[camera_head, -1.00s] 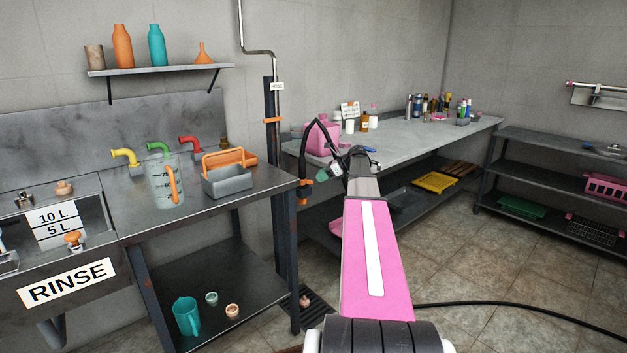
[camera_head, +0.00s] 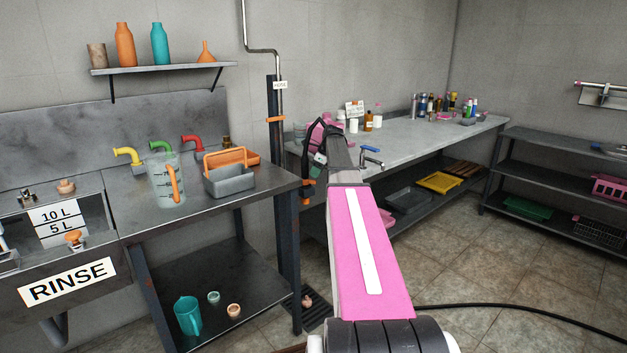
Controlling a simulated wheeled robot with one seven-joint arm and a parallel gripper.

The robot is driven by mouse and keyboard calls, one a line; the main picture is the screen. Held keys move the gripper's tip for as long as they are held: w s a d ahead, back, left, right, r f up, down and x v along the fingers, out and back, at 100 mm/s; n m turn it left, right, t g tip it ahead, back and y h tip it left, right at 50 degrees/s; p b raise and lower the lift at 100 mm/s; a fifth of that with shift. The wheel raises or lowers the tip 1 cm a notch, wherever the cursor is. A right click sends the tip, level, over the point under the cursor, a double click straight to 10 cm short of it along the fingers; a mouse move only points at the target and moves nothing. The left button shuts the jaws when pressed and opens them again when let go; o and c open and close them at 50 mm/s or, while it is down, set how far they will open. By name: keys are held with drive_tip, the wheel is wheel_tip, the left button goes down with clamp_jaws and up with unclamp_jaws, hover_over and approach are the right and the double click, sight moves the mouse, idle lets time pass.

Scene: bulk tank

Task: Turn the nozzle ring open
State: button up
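I cannot make out the nozzle ring clearly. Small orange parts (camera_head: 307,184) and a grey-green piece (camera_head: 318,160) show beside the dark post (camera_head: 274,150), and I cannot tell which of them belong to a nozzle. My pink arm reaches forward from the bottom of the view. My gripper (camera_head: 318,147) is at its far end, close to the post and in front of the back bench. The dark wrist and arm links largely hide it.
A steel table (camera_head: 240,194) at left holds a clear measuring jug (camera_head: 166,190) and a grey carrier (camera_head: 229,180). The back bench (camera_head: 440,135) carries bottles and a blue-handled tap (camera_head: 371,157). A black hose (camera_head: 510,308) lies on the floor at right.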

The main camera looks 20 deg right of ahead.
sight(309, 181)
drive_tip(key=shift+x, duration=2.1)
clamp_jaws()
